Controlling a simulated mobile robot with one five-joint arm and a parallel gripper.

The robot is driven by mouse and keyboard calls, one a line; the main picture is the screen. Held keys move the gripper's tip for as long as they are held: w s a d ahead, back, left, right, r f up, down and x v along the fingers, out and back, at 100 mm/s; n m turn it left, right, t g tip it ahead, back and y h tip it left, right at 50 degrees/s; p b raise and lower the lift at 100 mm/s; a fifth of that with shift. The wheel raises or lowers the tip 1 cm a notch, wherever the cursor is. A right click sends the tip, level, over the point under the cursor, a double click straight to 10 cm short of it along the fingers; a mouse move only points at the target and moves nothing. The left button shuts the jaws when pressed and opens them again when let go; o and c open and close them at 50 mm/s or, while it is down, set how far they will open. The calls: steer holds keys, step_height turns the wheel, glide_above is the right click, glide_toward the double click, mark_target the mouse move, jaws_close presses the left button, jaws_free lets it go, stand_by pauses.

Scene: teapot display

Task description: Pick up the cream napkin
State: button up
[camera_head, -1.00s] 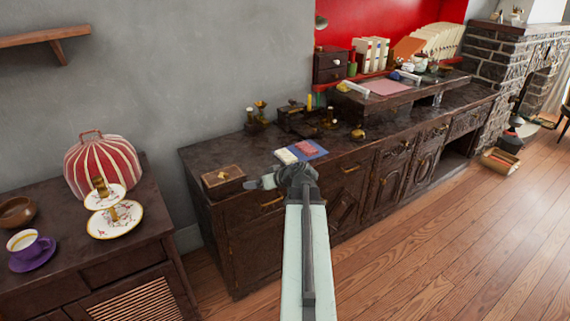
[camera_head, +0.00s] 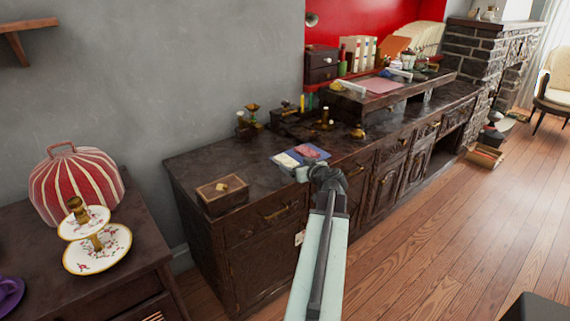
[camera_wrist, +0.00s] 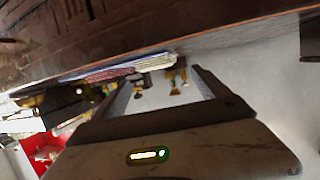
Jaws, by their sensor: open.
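A flat blue item (camera_head: 277,156) lies near the counter's front edge, with a folded pinkish-red cloth (camera_head: 309,151) on its right part. A small pale patch (camera_head: 288,159) beside the red cloth may be the cream napkin, but it is too small to be sure. My gripper (camera_head: 296,172) is at the counter's front edge, just in front of these cloths, and it looks empty. In the wrist view, which is tilted upside down, my gripper (camera_wrist: 158,78) has its fingers apart. The red cloth (camera_wrist: 112,73) shows edge-on beyond the fingers.
A wooden box (camera_head: 222,195) stands on the counter (camera_head: 195,160) to the left. Brass candlesticks (camera_head: 250,117) and a small brass pot (camera_head: 358,132) stand behind. A tiered plate stand (camera_head: 97,249) and striped red cover (camera_head: 76,187) are on the left cabinet.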

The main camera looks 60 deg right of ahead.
mark_target(287, 160)
steer(key=b+x, duration=0.1)
steer(key=x, duration=0.5)
steer(key=shift+w+d+f+b, duration=0.15)
steer(key=shift+d+b, duration=0.05)
steer(key=shift+b, duration=0.15)
steer(key=shift+c, duration=0.4)
steer(key=shift+a, duration=0.1)
steer(key=c, duration=1.5)
